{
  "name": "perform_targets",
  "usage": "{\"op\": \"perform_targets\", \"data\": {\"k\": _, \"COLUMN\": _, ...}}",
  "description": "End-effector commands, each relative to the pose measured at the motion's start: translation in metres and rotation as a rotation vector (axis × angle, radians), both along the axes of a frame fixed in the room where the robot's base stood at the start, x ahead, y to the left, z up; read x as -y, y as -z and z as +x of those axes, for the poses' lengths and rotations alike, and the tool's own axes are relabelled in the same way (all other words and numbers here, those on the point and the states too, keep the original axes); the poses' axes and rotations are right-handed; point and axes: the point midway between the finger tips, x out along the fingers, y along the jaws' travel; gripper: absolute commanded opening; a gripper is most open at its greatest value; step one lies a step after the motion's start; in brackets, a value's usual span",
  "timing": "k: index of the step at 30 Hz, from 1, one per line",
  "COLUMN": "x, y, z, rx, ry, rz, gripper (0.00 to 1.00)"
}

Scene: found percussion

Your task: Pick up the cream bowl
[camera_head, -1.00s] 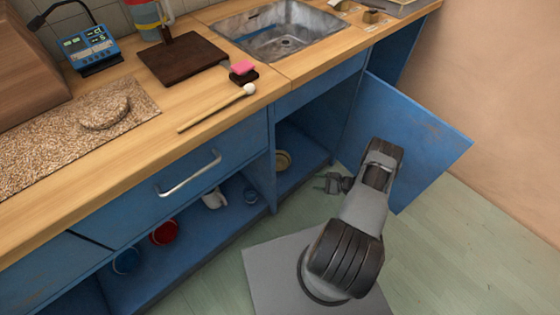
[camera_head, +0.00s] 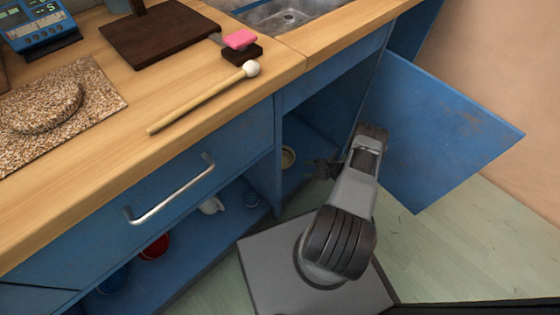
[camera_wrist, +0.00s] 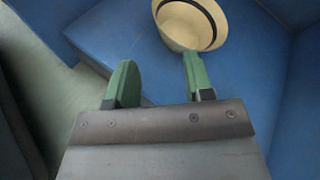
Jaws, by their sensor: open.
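The cream bowl (camera_wrist: 185,27) stands on the blue floor of the open cupboard under the sink. It has a dark band near its rim, and its upper edge is cut off in the wrist view. In the head view only a small part of the bowl (camera_head: 288,157) shows behind the cupboard's edge. My gripper (camera_wrist: 158,72) is open and empty, with its green fingers apart. The right finger is close to the bowl's near side; whether they touch I cannot tell. In the head view my gripper (camera_head: 318,169) is at the cupboard opening, to the right of the bowl.
The open blue door (camera_head: 440,135) stands to the right of my arm. A blue divider borders the cupboard at left. The shelf left of it holds a white vessel (camera_head: 211,206), a blue cup (camera_head: 250,199) and a red pot (camera_head: 155,247). The counter (camera_head: 190,85) is above.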

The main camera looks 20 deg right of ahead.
Motion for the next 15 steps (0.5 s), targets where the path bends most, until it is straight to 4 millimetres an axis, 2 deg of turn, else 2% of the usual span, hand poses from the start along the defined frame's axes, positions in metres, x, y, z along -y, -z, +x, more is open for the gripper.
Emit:
{"op": "perform_targets", "data": {"k": 6, "x": -0.028, "y": 0.016, "z": 0.023, "rx": -0.001, "ry": 0.002, "rz": 0.0, "gripper": 0.48}}
{"op": "perform_targets", "data": {"k": 15, "x": -0.047, "y": 0.024, "z": 0.039, "rx": -0.001, "ry": 0.003, "rz": -0.001, "gripper": 0.48}}
